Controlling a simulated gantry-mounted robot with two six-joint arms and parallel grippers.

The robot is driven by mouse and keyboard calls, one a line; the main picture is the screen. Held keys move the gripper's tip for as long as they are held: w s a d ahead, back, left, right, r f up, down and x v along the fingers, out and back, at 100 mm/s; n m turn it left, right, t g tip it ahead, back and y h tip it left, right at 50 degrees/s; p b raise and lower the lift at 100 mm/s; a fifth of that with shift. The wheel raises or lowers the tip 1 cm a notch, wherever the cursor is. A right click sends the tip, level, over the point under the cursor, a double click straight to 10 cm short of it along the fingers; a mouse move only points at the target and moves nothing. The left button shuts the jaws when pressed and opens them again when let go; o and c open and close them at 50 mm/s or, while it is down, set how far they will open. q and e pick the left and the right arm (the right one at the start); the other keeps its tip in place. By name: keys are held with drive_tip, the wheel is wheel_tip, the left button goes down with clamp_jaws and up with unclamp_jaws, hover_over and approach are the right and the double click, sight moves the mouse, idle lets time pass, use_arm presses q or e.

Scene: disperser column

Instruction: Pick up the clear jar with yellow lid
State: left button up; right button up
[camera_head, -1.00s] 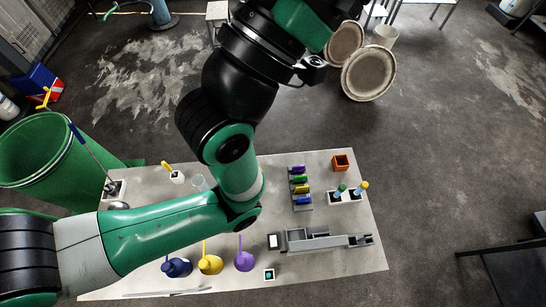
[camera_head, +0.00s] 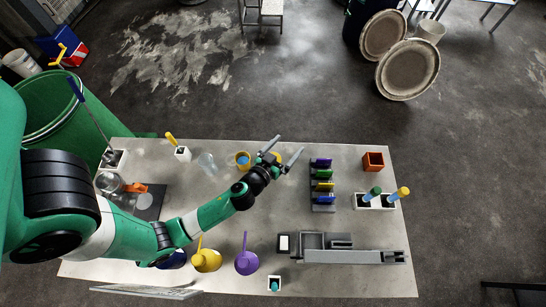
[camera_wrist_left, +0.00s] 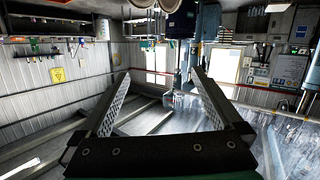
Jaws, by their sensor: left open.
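A yellow-rimmed round thing with a blue centre (camera_head: 242,160) stands on the table, left of my left gripper. A second yellow round shape (camera_head: 275,157) shows partly behind that gripper; it may be the yellow lid, but the jar's body is hidden. My left gripper (camera_head: 288,148) is open, its two fingers spread toward the table's far edge. In the left wrist view the fingers (camera_wrist_left: 162,73) are apart, with nothing between them and the room beyond. My right gripper is not in view.
A clear glass (camera_head: 207,162) stands left of the yellow-rimmed thing. A rack of coloured items (camera_head: 322,186) stands right of the gripper, with an orange box (camera_head: 373,161) beyond. Yellow (camera_head: 207,260) and purple (camera_head: 246,262) vessels stand in front. A green bin (camera_head: 62,115) is at the left.

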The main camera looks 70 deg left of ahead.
use_arm(q)
drive_tip(key=s+f+g+b, duration=0.1)
drive_tip(key=s+f+g, duration=0.1)
drive_tip(key=s+f, duration=0.75)
drive_tip(key=shift+w+d+f+x, duration=0.1)
drive_tip(key=shift+d+x, duration=0.1)
drive_tip(key=shift+x, duration=0.9)
drive_tip(key=shift+w+d+f+x, duration=0.1)
drive_tip(key=shift+d+x, duration=0.05)
drive_tip(key=shift+x, duration=0.95)
drive_tip(key=shift+w+d+f+x, duration=0.1)
drive_tip(key=shift+d+x, duration=0.1)
drive_tip(key=shift+x, duration=0.9)
drive_tip(key=shift+r, duration=0.1)
clamp_jaws()
